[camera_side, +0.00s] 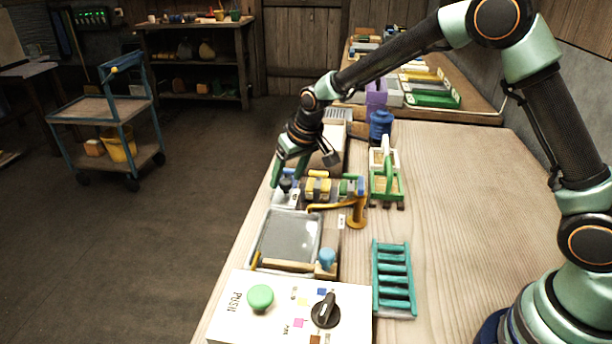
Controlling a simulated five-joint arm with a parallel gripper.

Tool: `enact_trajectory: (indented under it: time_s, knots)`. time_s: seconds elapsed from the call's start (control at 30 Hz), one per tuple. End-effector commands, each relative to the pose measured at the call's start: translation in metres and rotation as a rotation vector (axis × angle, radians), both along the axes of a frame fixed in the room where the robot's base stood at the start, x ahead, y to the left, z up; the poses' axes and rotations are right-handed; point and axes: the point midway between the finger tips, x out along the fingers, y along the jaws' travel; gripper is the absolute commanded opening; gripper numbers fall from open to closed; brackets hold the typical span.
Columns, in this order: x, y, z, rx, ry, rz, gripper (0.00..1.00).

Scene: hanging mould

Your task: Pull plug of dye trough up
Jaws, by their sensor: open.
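My gripper (288,178) points down at the far left part of the bench, its jaws open. A small dark knob (286,186) shows between and just below the fingertips, on a small whitish block or trough (284,199); it looks like the plug of the dye trough, but the picture is too small to be sure. I cannot tell whether the fingers touch the knob. The fingers and wrist hide part of the trough and what lies behind it.
A grey shallow tray (288,238) lies just in front. An orange tap-like stand (356,215) and a yellow block (318,188) are close on the right. A green-framed carrier (386,180), teal rack (394,280) and white button panel (285,310) stand around.

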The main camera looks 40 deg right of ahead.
Motion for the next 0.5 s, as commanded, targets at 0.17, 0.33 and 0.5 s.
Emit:
enact_trajectory:
  time_s: [0.17,0.33,0.5]
  knots:
    - [0.0045,-0.0001,-0.0101,0.0,-0.001,0.0,0.66]
    - [0.005,-0.0001,-0.0117,-0.001,-0.001,0.0,0.66]
    - [0.0049,0.0,-0.0114,0.0,-0.001,0.0,0.51]
